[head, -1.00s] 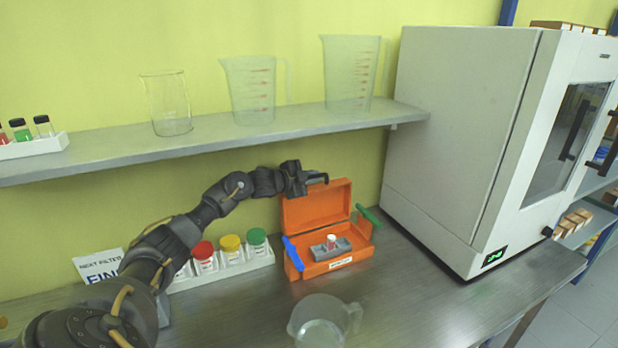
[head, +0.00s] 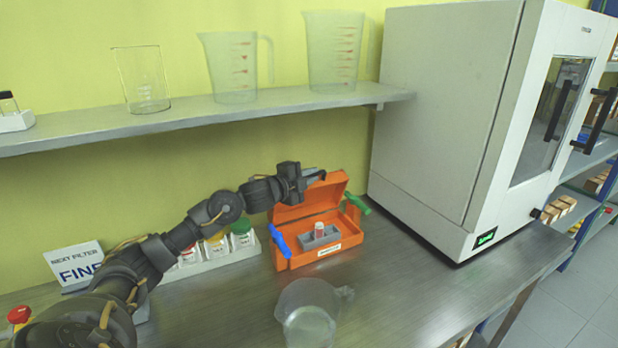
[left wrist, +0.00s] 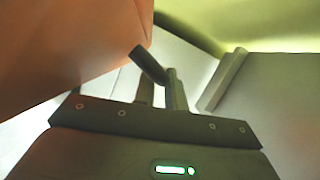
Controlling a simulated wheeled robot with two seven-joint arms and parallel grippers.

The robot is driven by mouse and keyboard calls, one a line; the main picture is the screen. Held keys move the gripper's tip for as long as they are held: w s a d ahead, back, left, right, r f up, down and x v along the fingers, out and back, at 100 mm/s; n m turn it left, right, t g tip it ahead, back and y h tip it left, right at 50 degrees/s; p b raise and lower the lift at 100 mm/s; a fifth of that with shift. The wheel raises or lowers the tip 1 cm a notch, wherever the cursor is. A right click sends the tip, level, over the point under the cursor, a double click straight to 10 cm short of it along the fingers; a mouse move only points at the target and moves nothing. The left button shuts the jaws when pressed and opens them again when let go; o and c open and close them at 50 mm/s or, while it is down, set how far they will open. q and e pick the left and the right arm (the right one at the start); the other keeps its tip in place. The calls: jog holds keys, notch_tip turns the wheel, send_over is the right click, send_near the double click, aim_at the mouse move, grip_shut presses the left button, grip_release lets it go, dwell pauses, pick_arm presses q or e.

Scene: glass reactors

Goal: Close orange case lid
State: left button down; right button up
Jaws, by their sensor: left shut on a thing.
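Inside is a grey holder (head: 318,239) with a small red-topped vial (head: 319,229). A blue latch (head: 280,242) hangs at the left side and a green one (head: 358,204) juts out at the right. In the left wrist view the lid (left wrist: 70,45) fills the upper left beside the fingers (left wrist: 160,85). My right gripper is not in view.
A white rack (head: 205,263) with coloured-cap jars stands left of the case, partly behind my arm. A clear beaker (head: 307,318) stands in front. A large white cabinet (head: 445,130) is close on the right. A shelf (head: 220,113) with glassware runs above.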

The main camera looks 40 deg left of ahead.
pick_arm(q)
jog(key=c, duration=1.5)
grip_release()
jog(key=shift+o, duration=0.2)
jog(key=shift+s, duration=0.25)
jog(key=s+a+r+b, duration=0.1)
jog(key=s+b, duration=0.2)
jog(key=s, duration=0.7)
jog(key=shift+b, duration=0.3)
jog(key=shift+a, duration=0.1)
jog(key=shift+c, duration=0.4)
